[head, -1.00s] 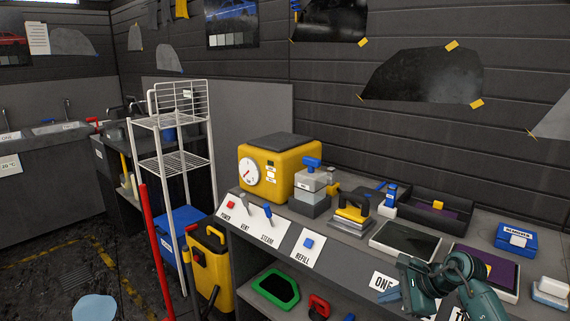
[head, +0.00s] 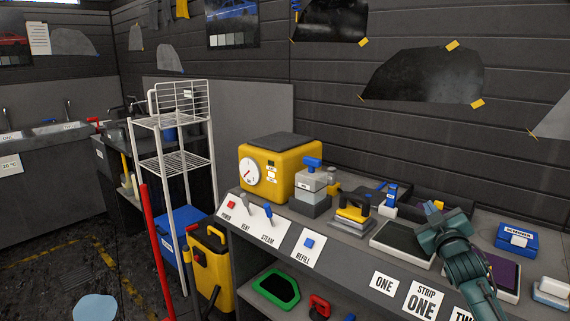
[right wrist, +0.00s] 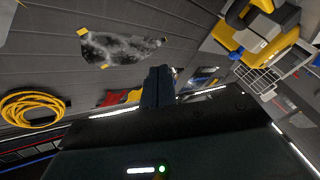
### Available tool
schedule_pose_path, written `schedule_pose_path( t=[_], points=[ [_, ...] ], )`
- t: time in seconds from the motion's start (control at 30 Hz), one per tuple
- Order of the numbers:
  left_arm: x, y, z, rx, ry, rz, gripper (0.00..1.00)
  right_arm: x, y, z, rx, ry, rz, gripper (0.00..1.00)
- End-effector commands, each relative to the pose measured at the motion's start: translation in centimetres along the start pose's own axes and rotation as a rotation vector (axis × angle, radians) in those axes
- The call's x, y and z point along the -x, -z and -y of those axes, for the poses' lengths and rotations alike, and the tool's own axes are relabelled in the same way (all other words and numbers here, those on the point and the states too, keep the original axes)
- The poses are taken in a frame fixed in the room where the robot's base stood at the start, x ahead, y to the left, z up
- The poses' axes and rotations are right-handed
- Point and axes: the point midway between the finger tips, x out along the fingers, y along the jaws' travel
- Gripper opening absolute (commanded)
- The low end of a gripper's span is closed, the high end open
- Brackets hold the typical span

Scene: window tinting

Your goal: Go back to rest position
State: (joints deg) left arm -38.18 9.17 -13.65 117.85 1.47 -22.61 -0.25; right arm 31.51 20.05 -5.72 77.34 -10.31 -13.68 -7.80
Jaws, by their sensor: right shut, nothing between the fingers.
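My right gripper (head: 432,208) is shut and empty in the head view. It is over the workbench, in front of the black tray (head: 428,202) and beside the dark flat pad (head: 404,240), with its fingers pointing toward the back wall. My right arm comes up from the lower right and hides part of the purple-topped pad (head: 504,272). In the right wrist view the closed dark fingers (right wrist: 158,86) point away from the camera with nothing held. My left gripper is in neither view.
The bench holds a yellow steamer (head: 280,165), a yellow-handled iron (head: 352,212), a blue box (head: 516,239) and a white block (head: 552,290). A white wire rack (head: 172,122) and red pole (head: 157,250) stand left. The wrist view shows a yellow coil (right wrist: 30,107).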

Motion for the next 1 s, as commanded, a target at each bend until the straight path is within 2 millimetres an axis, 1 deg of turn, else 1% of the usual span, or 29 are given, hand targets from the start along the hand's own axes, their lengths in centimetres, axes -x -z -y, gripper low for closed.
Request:
schedule_pose_path(
  t=[0.03, 0.13, 0.2, 0.27, 0.3, 0.37, 0.4, 0.47, 0.5, 0.57, 0.6, 0.67, 0.7, 0.73, 0.77, 0.8, 0.9, 1.0],
  points=[
    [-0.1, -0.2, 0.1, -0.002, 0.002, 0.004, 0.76, 0.0, -1.0, 0.6, -0.117, 0.026, 0.055, 0.0],
    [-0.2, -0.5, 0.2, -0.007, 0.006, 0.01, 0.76, 0.3, -2.8, 2.0, -0.35, 0.081, 0.168, 0.0],
    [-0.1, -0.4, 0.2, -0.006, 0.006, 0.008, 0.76, 2.4, -4.3, 5.1, -0.328, 0.12, 0.18, 0.0],
    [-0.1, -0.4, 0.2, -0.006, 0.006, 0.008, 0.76, 4.0, -5.2, 7.2, -0.327, 0.15, 0.193, 0.0],
    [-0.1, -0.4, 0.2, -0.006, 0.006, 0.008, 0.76, 5.2, -5.8, 8.5, -0.328, 0.171, 0.203, 0.0],
    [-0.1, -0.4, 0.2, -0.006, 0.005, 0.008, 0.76, 7.1, -6.7, 10.6, -0.33, 0.202, 0.218, 0.0],
    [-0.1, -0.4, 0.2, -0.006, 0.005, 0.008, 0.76, 8.6, -7.4, 12.1, -0.333, 0.226, 0.231, 0.0],
    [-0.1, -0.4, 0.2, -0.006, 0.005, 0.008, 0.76, 11.1, -8.3, 14.4, -0.34, 0.264, 0.251, 0.0],
    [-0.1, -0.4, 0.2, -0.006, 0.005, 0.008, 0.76, 13.0, -8.9, 16.1, -0.346, 0.292, 0.266, 0.0],
    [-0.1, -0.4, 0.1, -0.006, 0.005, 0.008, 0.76, 16.3, -9.8, 18.5, -0.359, 0.336, 0.293, 0.0],
    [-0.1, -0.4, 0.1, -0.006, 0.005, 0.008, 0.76, 18.8, -10.3, 20.1, -0.371, 0.367, 0.312, 0.0],
    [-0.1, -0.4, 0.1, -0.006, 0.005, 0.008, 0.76, 22.8, -10.9, 22.4, -0.392, 0.413, 0.343, 0.0],
    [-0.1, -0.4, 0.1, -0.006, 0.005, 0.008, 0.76, 25.6, -11.1, 23.8, -0.409, 0.444, 0.365, 0.0],
    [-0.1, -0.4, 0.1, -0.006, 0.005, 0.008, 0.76, 27.6, -11.2, 24.7, -0.423, 0.465, 0.382, 0.0],
    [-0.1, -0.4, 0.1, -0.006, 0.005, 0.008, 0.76, 29.6, -11.2, 25.4, -0.436, 0.485, 0.399, 0.0],
    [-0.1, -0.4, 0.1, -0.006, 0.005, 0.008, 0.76, 32.2, -11.2, 26.3, -0.454, 0.509, 0.421, 0.0],
    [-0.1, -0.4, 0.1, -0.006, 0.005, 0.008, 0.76, 37.6, -10.7, 27.8, -0.498, 0.557, 0.47, 0.0],
    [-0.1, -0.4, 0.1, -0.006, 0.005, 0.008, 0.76, 41.4, -10.1, 28.4, -0.533, 0.586, 0.509, 0.0]
  ],
)
